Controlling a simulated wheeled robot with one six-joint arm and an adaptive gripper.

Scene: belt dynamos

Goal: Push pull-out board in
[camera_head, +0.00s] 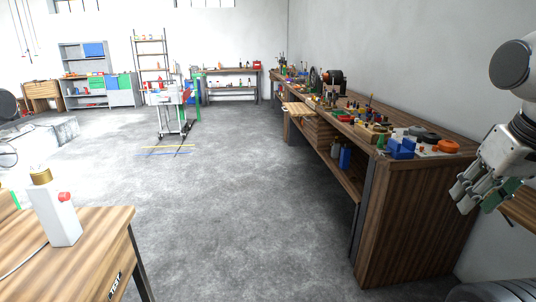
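A light wooden board (298,109) sticks out from the front of the long dark-wood workbench (410,215), toward the aisle, about halfway along the bench. It looks like the pull-out board; it is small and far off, so how far it sticks out is hard to judge. My gripper (476,203) hangs at the right edge of the view, beside the near end of the bench and far from the board. Its fingers point down and to the left. A green patch shows at the fingers; I cannot tell what it is or whether the fingers are open.
Tools and parts, including blue blocks (401,148) and an orange ring (448,146), crowd the bench top. A wooden table (85,245) with a white bottle-like object (60,215) stands at the near left. Grey floor (220,190) between them is clear. A wheeled stand (170,115) is farther back.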

